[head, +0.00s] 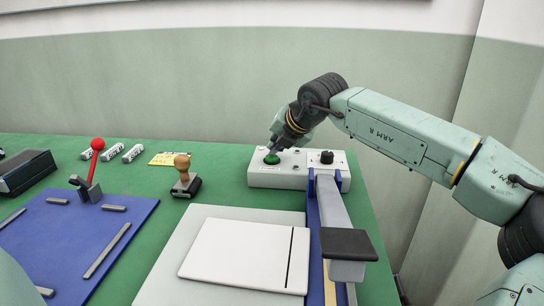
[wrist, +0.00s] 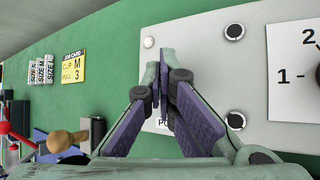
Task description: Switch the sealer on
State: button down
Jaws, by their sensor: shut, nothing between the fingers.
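The sealer has a white control box (head: 262,180) at the back of the green bench, with a long grey arm (head: 334,208) and a black pad (head: 348,244) reaching toward me. A green button (head: 271,160) is on the left of the box top and a black knob (head: 327,157) on the right. My gripper (head: 273,148) points down right over the green button; I cannot tell whether it touches. In the wrist view my gripper (wrist: 164,62) is shut and empty above the box top (wrist: 203,50). The fingers hide the button there, and partly cover a label starting "PO".
A white sheet (head: 245,252) lies on a grey plate left of the sealer arm. A wooden-handled stamp (head: 182,178), a yellow job card (head: 170,159), white size blocks (head: 133,153) and a red-knobbed lever (head: 97,145) on a blue board (head: 55,240) stand further left.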

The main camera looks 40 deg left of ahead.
aim_at(275, 156)
jog(key=shift+r+p, duration=1.35)
jog(key=shift+r, duration=1.7)
jog(key=shift+f, duration=0.1)
